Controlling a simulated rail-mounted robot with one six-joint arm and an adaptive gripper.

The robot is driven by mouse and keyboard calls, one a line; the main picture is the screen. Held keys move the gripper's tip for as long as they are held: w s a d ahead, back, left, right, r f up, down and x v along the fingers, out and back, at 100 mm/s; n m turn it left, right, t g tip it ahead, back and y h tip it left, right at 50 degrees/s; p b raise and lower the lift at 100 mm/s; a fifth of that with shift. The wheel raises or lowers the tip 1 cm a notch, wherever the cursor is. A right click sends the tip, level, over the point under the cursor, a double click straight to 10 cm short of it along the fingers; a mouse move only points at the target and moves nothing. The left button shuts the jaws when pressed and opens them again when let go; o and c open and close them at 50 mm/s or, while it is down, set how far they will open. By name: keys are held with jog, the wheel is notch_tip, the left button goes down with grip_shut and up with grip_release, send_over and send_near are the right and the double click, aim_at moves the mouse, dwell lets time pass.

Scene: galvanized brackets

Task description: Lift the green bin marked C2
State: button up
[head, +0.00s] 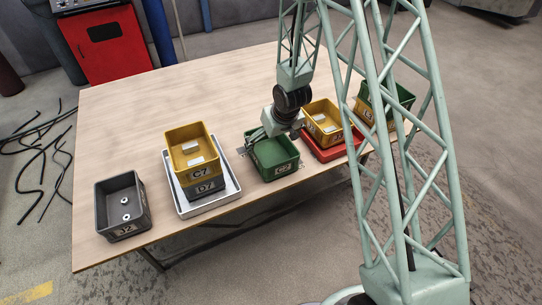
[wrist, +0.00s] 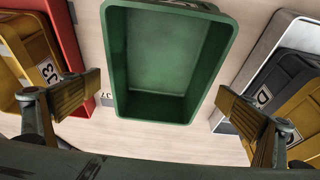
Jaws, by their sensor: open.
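The green bin marked C2 (head: 283,170) stands upright on the wooden table, right of the white tray; its inside looks empty. In the wrist view the green bin (wrist: 165,108) fills the upper middle. My gripper (head: 268,134) is over the bin's far side in the head view, partly hiding its far rim. In the wrist view my gripper (wrist: 160,102) is open, one finger on each side of the bin, with a visible gap to each wall. I cannot tell its height relative to the rim.
Left, a yellow bin C7 (head: 186,139) sits on a grey bin D7 (head: 206,188) in a white tray (head: 181,207). A grey bin J2 (head: 107,203) holds small parts. Right, a yellow bin (head: 320,108) stands in a red tray (head: 331,155), near a green bin (head: 403,97). The table's back left is clear.

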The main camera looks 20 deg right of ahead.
jog(key=shift+x, duration=0.85)
jog(key=shift+c, duration=0.5)
jog(key=c, duration=1)
jog(key=shift+o, duration=0.2)
jog(key=shift+r, duration=0.15)
jog(key=s+r, duration=0.1)
jog(key=s, duration=0.3)
jog(key=s+r, duration=0.2)
jog(key=s, duration=0.2)
jog(key=s+a+r, duration=0.1)
jog(key=s, duration=0.4)
jog(key=shift+r, duration=0.25)
jog(key=shift+s+a+f+b, duration=0.1)
jog(key=shift+s+b, duration=0.2)
jog(key=shift+b, duration=0.7)
jog(key=shift+s+b, duration=0.2)
jog(key=shift+b, duration=0.75)
